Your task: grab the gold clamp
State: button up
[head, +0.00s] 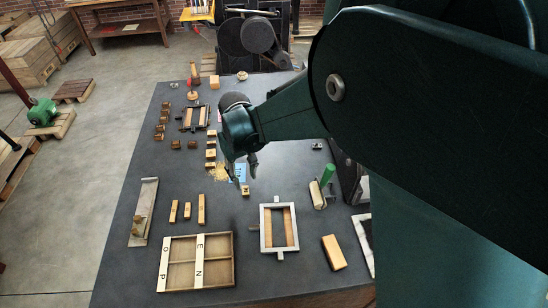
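No part is clearly recognisable as a gold clamp at this size. A small gold-coloured piece (216,171) lies on the dark table just left of my gripper, and its shape is hard to make out. Another brass-coloured part (138,226) sits on a pale metal strip at the table's left edge. My gripper (247,174) points down above the middle of the table. Its two fingers look apart, with nothing visible between them. Its height above the table is unclear, and the arm hides part of the table behind it.
Wooden blocks (201,209) and a divided wooden tray (234,261) are at the front left. A dark press (235,45) stands behind the table.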

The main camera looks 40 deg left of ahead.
aim_at(245, 188)
jog(key=shift+f, duration=1.1)
jog(key=shift+s+a+f, duration=0.1)
jog(key=shift+f, duration=2.5)
jog(key=shift+c, duration=0.7)
jog(key=c, duration=0.9)
